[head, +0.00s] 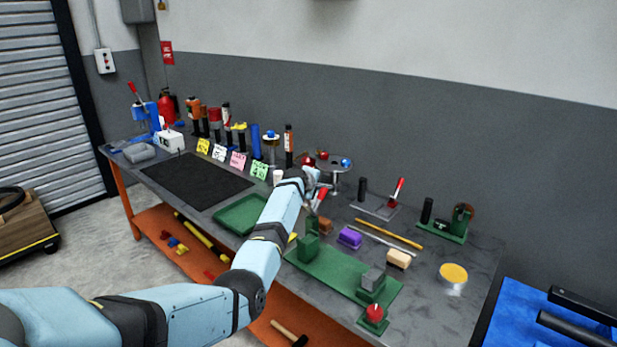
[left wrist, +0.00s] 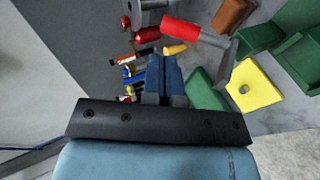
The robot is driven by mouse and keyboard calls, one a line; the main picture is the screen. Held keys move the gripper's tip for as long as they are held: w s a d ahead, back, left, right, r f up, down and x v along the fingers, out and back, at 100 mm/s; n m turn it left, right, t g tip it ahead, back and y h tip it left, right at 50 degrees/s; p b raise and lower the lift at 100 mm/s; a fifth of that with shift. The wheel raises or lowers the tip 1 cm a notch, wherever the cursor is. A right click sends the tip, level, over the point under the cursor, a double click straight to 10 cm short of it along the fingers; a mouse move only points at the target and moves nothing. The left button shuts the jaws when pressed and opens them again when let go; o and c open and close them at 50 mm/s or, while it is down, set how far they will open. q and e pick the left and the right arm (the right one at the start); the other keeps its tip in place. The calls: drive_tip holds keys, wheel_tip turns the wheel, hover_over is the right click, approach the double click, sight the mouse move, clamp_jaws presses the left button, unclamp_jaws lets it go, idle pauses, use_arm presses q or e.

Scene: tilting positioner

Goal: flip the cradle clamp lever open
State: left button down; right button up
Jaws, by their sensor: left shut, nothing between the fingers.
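The clamp lever has a red handle (head: 321,195) on a grey arm and rises at a slant beside the green uprights (head: 308,242) of the positioner. In the left wrist view its red handle (left wrist: 180,28) lies just beyond and right of my fingertips, with a yellow part (left wrist: 252,88) and green parts (left wrist: 296,58) farther right. My left gripper (head: 314,184) is at the lever's upper end in the head view. Its fingers (left wrist: 165,68) are shut and empty; whether they touch the handle I cannot tell. My arm hides part of the positioner. My right gripper is not in view.
The green base plate (head: 335,272) carries a grey block (head: 373,278) and stands near a red knob (head: 375,313). A green tray (head: 238,214) and black mat (head: 190,178) lie left.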

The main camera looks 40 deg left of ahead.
use_arm(q)
drive_tip(key=v, duration=0.5)
drive_tip(key=shift+s+r+b, duration=0.1)
drive_tip(key=shift+r+b, duration=0.25)
drive_tip(key=shift+r, duration=0.3)
drive_tip(key=shift+r, duration=0.15)
